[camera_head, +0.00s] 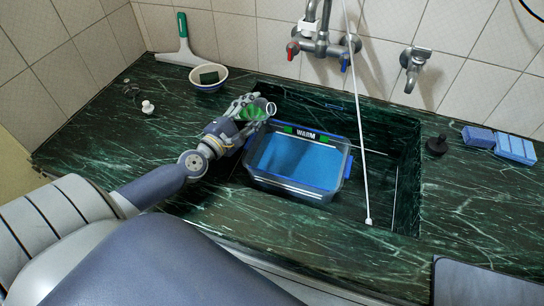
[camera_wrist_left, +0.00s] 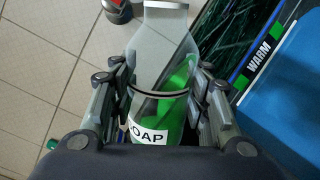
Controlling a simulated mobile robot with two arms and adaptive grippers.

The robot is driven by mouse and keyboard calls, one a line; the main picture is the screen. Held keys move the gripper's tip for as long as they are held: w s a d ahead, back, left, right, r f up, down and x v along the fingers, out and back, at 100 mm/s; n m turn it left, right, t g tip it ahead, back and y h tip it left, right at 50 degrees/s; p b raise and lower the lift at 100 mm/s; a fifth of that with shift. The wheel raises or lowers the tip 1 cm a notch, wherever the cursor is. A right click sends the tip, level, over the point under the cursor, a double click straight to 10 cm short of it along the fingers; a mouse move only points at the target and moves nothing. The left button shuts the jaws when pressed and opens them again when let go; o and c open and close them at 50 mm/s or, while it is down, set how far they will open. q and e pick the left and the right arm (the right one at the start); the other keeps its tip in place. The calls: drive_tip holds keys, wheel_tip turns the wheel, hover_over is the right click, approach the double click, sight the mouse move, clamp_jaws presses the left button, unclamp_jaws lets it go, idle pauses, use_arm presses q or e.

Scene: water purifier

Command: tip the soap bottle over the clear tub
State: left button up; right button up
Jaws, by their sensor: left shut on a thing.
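My left gripper (camera_head: 246,106) is shut on the soap bottle (camera_head: 257,113), at the left back corner of the clear tub. The bottle is clear with green liquid inside and leans to the right, its round mouth toward the tub. In the left wrist view the bottle (camera_wrist_left: 176,100) sits between the gripper's fingers (camera_wrist_left: 160,75), with a white label partly hidden, reading "OAP". The clear tub (camera_head: 336,180) holds blue liquid and has a "WARM" label on its back rim. The tub shows at the right of the left wrist view (camera_wrist_left: 236,92). My right gripper is not in view.
The tub stands in a dark green marble sink (camera_head: 400,170). Taps (camera_head: 322,45) are on the wall behind, and a thin white rod (camera_head: 360,130) crosses the sink. A bowl with a sponge (camera_head: 208,80) is at the back left; blue sponges (camera_head: 515,148) lie at right.

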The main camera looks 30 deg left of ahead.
use_arm(q)
drive_tip(key=shift+r, duration=0.15)
idle(0.3)
drive_tip(key=shift+a+f+m, duration=0.15)
drive_tip(key=shift+f+m, duration=0.05)
drive_tip(key=shift+m, duration=0.8)
idle(1.4)
drive_tip(key=shift+a+r+m+p, duration=0.2)
drive_tip(key=shift+r+m+p, duration=0.35)
drive_tip(key=shift+m+p, duration=0.3)
idle(1.6)
drive_tip(key=shift+f+m, duration=0.1)
drive_tip(key=shift+m, duration=0.25)
idle(1.2)
